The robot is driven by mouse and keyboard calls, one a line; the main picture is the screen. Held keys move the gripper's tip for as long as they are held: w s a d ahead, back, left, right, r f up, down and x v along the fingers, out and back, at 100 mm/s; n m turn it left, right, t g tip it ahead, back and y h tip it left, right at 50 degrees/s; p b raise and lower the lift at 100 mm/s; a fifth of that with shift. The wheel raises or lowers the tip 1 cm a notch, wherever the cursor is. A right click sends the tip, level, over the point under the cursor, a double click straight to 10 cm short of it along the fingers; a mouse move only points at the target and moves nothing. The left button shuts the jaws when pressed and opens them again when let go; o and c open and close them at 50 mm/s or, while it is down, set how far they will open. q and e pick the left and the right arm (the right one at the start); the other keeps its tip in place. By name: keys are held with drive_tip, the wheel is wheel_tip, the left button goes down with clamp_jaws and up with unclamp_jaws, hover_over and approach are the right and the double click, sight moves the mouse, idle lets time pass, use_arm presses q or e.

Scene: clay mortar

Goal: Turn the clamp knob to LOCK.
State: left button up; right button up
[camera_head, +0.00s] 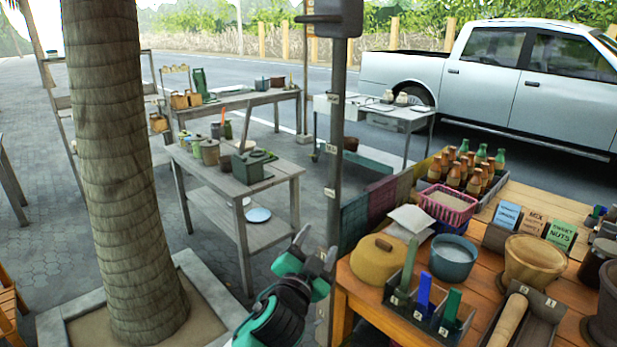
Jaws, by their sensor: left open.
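I cannot make out a clamp knob or a LOCK mark in the head view. A dark green box-like device (250,167) sits on the front grey wooden table, too small to tell whether it bears a knob. My left gripper (316,246), green and black, is open and empty at the lower middle. It appears in front of the gap between that grey table and the orange wooden counter. My right gripper is not in view.
A palm trunk (112,170) stands at left in a square planter. A grey post (337,150) rises near my left gripper. The wooden counter (590,312) at right is crowded with bowls, bottles and a mortar (531,262). A pickup truck (500,85) stands behind.

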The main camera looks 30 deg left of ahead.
use_arm(q)
drive_tip(key=d+r+m+g+h, duration=0.3)
drive_tip(key=r+m+h, duration=0.4)
drive_tip(key=r+m, duration=0.55)
drive_tip(key=w+d+r+m+g+h, duration=0.1)
drive_tip(key=d+r+m+g+h, duration=0.15)
drive_tip(key=r+m+h, duration=0.75)
drive_tip(key=d+r+m+g+h, duration=0.25)
drive_tip(key=r+m+h, duration=0.25)
drive_tip(key=r+m, duration=0.9)
drive_tip(key=s+a+r+n+t+y, duration=0.3)
drive_tip(key=a+r+t+y, duration=0.3)
drive_tip(key=a+r+y, duration=1.05)
drive_tip(key=w+r+h+p, duration=0.1)
drive_tip(key=w+p, duration=0.3)
drive_tip(key=w, duration=0.9)
drive_tip(key=shift+d+r+h+p, duration=0.3)
drive_tip(key=shift+d+h, duration=0.1)
drive_tip(key=shift+h, duration=0.25)
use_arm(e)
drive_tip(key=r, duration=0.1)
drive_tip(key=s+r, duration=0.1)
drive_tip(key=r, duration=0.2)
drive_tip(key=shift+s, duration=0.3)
